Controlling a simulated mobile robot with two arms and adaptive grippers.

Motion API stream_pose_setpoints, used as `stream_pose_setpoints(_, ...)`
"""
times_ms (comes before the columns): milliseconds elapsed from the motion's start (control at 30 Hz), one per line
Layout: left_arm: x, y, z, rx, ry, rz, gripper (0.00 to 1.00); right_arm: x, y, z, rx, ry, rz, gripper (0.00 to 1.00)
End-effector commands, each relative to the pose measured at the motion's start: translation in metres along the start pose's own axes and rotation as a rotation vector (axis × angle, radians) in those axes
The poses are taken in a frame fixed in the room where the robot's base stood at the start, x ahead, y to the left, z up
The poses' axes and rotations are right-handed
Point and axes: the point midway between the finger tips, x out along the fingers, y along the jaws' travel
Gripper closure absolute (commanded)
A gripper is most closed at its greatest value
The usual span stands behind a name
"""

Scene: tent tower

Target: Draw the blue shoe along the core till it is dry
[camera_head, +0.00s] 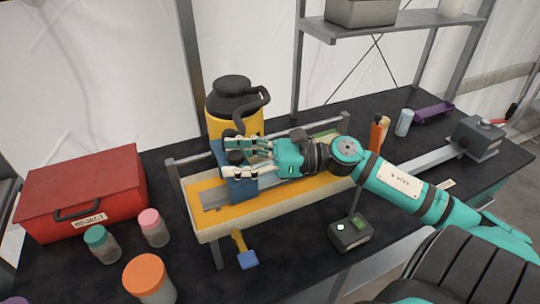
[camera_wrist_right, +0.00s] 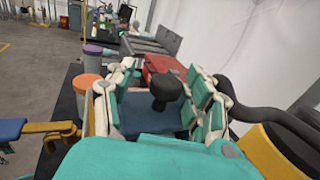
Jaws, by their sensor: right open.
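The blue shoe (camera_head: 241,191) is a blue block set across the yellow bed (camera_head: 265,202). In the right wrist view the shoe (camera_wrist_right: 148,112) carries a black knob (camera_wrist_right: 166,90). The core (camera_head: 214,198) looks like a grey strip lying in the bed, and it runs under the shoe. My right gripper (camera_head: 236,158) is over the shoe. Its teal and white fingers stand on either side of the knob, open, with a gap visible in the right wrist view. The gripper and arm hide part of the shoe and the core's far part. My left gripper does not show.
A yellow jug with a black lid (camera_head: 235,105) stands close behind the bed. A red box (camera_head: 85,190) and lidded jars (camera_head: 153,228) are at left. A small dark device (camera_head: 350,233) and a blue-and-yellow tool (camera_head: 246,252) lie in front. Bare black table shows between them.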

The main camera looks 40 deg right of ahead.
Motion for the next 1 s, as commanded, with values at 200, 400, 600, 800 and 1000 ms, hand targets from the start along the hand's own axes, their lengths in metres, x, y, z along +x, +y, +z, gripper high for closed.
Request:
stream_pose_setpoints(200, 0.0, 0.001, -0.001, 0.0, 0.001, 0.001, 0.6, -0.041, 0.0, -0.002, 0.005, 0.0, -0.003, 0.46)
stream_pose_setpoints(400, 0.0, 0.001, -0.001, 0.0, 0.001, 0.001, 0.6, -0.077, 0.0, -0.001, 0.003, 0.0, -0.003, 0.46)
stream_pose_setpoints(600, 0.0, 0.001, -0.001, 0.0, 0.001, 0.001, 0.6, -0.098, 0.001, -0.001, 0.002, 0.0, 0.001, 0.46)
stream_pose_setpoints(800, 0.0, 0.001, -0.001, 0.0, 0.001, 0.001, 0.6, -0.102, 0.001, -0.001, 0.0, 0.001, 0.002, 0.46)
stream_pose_setpoints(1000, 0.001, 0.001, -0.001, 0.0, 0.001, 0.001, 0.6, -0.103, 0.002, -0.001, 0.001, -0.002, -0.002, 0.47)
